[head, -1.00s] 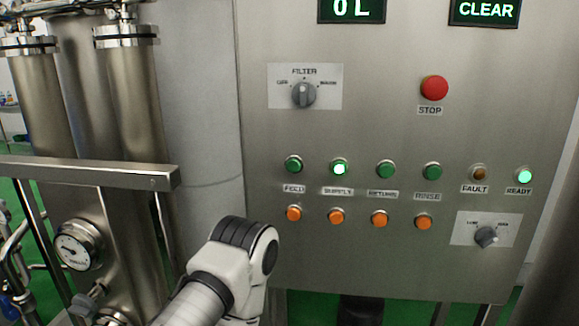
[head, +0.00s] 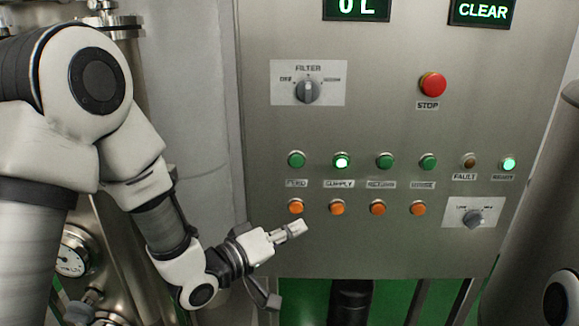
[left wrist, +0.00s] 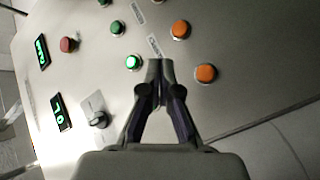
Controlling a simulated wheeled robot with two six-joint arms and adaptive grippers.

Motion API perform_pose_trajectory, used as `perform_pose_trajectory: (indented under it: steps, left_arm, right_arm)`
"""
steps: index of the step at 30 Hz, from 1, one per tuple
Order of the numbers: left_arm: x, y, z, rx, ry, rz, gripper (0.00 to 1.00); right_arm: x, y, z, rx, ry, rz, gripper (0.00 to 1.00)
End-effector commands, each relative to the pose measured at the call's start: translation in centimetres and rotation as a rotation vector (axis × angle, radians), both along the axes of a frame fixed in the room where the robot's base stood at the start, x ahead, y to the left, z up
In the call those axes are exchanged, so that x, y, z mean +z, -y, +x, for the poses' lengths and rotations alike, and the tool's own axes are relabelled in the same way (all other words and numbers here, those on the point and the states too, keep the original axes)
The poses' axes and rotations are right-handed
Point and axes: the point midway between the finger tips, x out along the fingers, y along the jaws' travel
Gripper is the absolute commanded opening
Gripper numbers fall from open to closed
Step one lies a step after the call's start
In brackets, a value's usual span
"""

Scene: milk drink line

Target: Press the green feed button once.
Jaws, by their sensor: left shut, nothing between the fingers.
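The green feed button (head: 296,160) is unlit, at the left end of the green row on the steel panel, above the FEED label. My left gripper (head: 303,226) is shut and empty, its tips just below the orange button (head: 296,206) under feed in the head view. The gap between tips and panel is hard to judge. In the left wrist view the shut fingers (left wrist: 160,66) point at the panel between the lit green supply button (left wrist: 133,62) and an orange button (left wrist: 205,73). The feed button is hidden there, apparently behind the gripper. My right gripper is out of view.
The red stop button (head: 432,84) sits at upper right. The filter knob (head: 308,90) is above the green row, and another knob (head: 473,218) is at lower right. Several more green and orange buttons stand close together. Steel pipes and a gauge (head: 72,254) are at left.

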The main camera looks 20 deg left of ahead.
Motion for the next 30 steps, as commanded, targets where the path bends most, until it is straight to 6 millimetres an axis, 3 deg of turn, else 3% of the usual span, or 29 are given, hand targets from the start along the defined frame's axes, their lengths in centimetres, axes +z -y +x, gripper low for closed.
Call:
perform_pose_trajectory:
  steps: [1,3,7,21,30]
  left_arm:
    - [2.5,-0.1,0.1,0.003,0.041,-0.003,0.0]
    - [4.9,-0.2,0.0,0.004,0.085,-0.005,0.0]
    - [7.5,-0.2,-0.1,0.005,0.136,-0.006,0.0]
    - [8.1,-0.3,0.1,0.006,0.146,-0.006,0.0]
    - [8.2,-1.3,3.5,0.007,0.147,-0.007,0.0]
  right_arm:
    - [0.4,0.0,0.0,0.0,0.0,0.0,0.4]
    - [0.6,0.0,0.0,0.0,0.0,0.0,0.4]
    - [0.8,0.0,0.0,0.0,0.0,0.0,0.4]
    - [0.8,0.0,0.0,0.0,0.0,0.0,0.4]
    - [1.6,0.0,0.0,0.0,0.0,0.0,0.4]
